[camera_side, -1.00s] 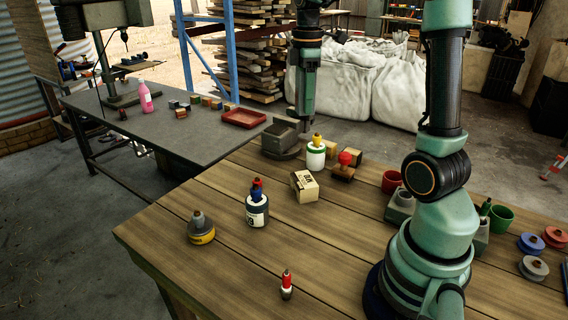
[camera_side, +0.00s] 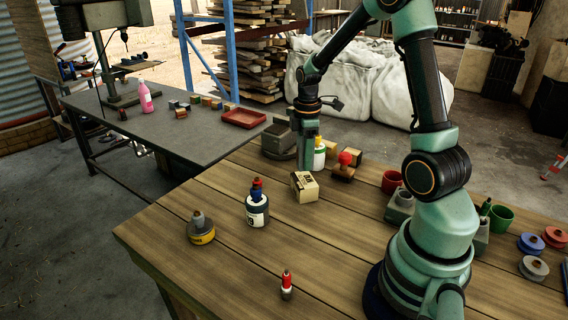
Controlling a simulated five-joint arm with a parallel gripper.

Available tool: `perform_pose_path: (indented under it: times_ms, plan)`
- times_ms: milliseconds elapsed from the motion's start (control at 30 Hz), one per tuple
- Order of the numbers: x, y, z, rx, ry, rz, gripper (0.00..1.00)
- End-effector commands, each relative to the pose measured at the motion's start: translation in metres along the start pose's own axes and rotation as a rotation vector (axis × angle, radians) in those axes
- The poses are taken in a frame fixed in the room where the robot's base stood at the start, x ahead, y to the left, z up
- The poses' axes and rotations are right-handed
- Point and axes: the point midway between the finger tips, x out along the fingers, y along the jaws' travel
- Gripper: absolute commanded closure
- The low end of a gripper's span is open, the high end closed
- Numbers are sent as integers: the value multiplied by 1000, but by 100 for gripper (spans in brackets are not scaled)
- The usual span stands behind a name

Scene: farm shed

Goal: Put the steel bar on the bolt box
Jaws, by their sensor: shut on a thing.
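The bolt box (camera_side: 305,188) is a small tan cardboard box with dark print, standing on the wooden table. My gripper (camera_side: 307,168) points straight down, right at the back of the box in the picture. Its fingertips are low, and the box's top edge meets them in view, so I cannot tell if they touch it. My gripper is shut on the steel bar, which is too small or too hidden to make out.
A white bottle with a yellow cap (camera_side: 319,156) stands close behind my gripper, partly hidden by it. A red-knobbed stamp (camera_side: 345,168) is to the right. A dark bottle (camera_side: 257,207) and a yellow-banded tin (camera_side: 201,232) stand left. The front table boards are mostly clear.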

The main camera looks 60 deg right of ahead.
Motion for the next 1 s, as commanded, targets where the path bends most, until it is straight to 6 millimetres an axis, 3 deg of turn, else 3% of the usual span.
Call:
perform_pose_path:
  times_ms: [233,667,700,767,1000]
  plan:
    - [34,-1,0,0,-1,-3,100]
    - [39,0,0,0,0,-1,100]
    - [39,-1,0,0,0,-1,43]
    - [39,-1,0,0,0,-1,20]
    - [39,-1,0,0,0,-2,20]
